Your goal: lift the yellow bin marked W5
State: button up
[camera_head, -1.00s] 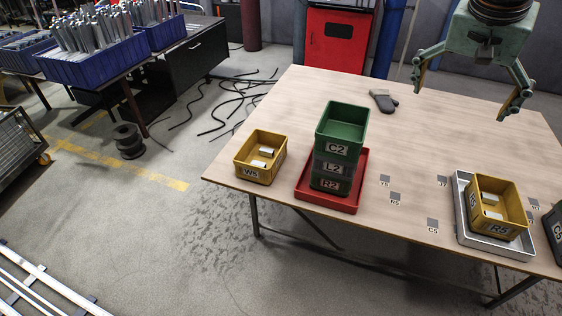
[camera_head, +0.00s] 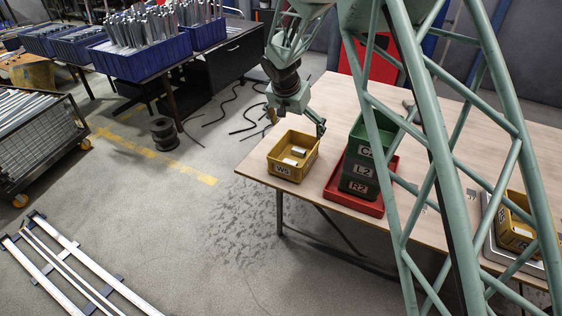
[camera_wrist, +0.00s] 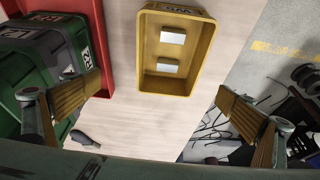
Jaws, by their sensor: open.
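The yellow bin marked W5 (camera_head: 296,176) stands upright on the table's near left corner, with small pale blocks inside. It also shows from above in the wrist view (camera_wrist: 165,85), its label upside down at the top edge. My gripper (camera_head: 297,124) is open above the bin, at its far side in the head view. In the wrist view my gripper (camera_wrist: 160,92) has its fingers wide apart, one lower left and one lower right of the bin, with nothing between them. I see no contact with the bin.
Another yellow bin (camera_head: 511,239) on a grey tray is at far right, partly behind my arm. The table's left edge is close to W5.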

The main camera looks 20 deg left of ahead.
jog(key=shift+s+a+f, duration=0.35)
jog(key=shift+a+f, duration=0.25)
jog(key=shift+s+a+f, duration=0.3)
jog(key=shift+a+f, duration=0.25)
jog(key=shift+a, duration=0.05)
jog(key=b, duration=0.1)
send_near(294, 156)
jog(key=shift+s+d+r, duration=0.6)
jog(key=shift+s+r, duration=0.15)
jog(key=shift+b+x, duration=0.65)
jog(key=shift+x, duration=1.95)
jog(key=shift+c, duration=0.4)
jog(key=c, duration=0.7)
